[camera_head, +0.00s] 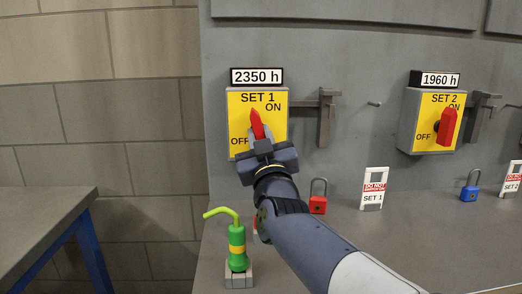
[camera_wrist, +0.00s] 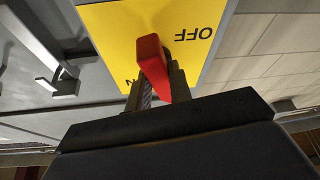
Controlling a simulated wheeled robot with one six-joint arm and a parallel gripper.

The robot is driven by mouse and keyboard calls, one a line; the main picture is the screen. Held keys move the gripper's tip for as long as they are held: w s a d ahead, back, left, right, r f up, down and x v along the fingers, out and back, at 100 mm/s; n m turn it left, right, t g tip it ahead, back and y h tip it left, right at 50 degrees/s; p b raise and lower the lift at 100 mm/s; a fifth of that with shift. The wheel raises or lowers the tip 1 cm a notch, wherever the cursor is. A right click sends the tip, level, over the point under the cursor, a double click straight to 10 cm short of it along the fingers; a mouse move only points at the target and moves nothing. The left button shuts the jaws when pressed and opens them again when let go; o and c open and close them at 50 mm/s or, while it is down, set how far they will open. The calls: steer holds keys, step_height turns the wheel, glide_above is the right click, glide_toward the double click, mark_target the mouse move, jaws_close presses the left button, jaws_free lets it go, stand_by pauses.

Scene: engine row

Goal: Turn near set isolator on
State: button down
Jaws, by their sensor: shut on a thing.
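The SET 1 isolator is a yellow-faced box (camera_head: 239,110) on the grey wall, with OFF at its lower left and ON at its upper right. Its red handle (camera_head: 256,122) stands nearly upright, its tip leaning slightly left. My gripper (camera_head: 260,146) is shut on the red handle, hiding its lower part. In the wrist view the red handle (camera_wrist: 150,58) sits between my two fingers (camera_wrist: 156,90), in front of the yellow face (camera_wrist: 120,22). There OFF reads upside down, and ON is mostly hidden.
The SET 2 isolator (camera_head: 409,120) is at right. A latch bracket (camera_head: 325,118) juts out right of SET 1. On the grey bench stand a green bottle-like tool (camera_head: 237,248), a red padlock (camera_head: 318,198), a SET 1 tag (camera_head: 374,188) and a blue padlock (camera_head: 469,188).

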steer(key=shift+a+m+h, duration=0.1)
steer(key=shift+m+h, duration=0.9)
steer(key=shift+m, duration=1.3)
steer(key=c, duration=1.3)
jaws_free()
step_height(320, 180, up, 10)
steer(key=p, duration=0.4)
